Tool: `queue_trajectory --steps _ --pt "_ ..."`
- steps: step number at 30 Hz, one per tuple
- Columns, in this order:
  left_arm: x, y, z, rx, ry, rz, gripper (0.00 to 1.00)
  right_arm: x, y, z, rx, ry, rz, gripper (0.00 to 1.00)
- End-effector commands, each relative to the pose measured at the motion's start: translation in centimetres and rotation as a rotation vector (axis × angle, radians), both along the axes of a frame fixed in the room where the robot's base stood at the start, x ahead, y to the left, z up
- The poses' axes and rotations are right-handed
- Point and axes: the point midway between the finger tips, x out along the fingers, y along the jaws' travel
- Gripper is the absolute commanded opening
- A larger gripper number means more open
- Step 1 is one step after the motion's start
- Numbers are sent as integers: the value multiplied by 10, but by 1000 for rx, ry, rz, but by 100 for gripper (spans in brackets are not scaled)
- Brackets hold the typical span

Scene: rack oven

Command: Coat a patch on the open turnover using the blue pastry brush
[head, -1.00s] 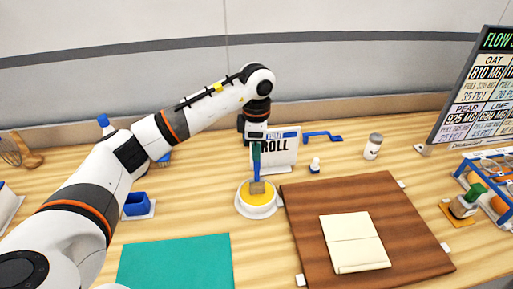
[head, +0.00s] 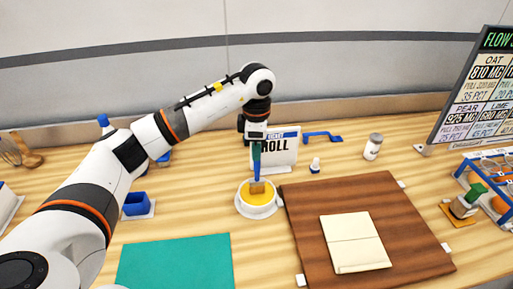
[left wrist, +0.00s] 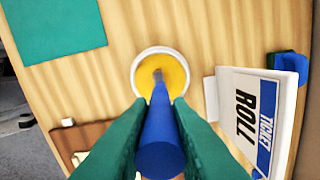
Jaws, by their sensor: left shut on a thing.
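My left gripper (head: 256,150) is shut on the blue pastry brush (head: 257,171) and holds it upright, bristles down. The brush's blue handle also shows between the green fingers in the left wrist view (left wrist: 161,135). The bristles are in or just over the yellow contents of a white bowl (head: 256,211); I cannot tell how deep. The open turnover (head: 355,242) is a pale, flat, creased rectangle on the brown wooden board (head: 300,225), to the right of the bowl. My right gripper is not in view.
A ticket roll sign (head: 287,155) stands just behind the bowl. A white shaker (head: 373,147), a rack (head: 485,168) and a menu board (head: 480,90) are at right.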

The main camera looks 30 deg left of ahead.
Motion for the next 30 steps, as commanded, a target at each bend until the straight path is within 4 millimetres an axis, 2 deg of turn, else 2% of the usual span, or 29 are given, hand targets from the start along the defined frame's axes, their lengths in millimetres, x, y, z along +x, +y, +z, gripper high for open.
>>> queue_trajectory --steps 5,30 --pt "-1 0 3 0 4 -1 0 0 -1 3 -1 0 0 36" --pt "0 0 69 0 1 0 0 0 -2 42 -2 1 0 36"
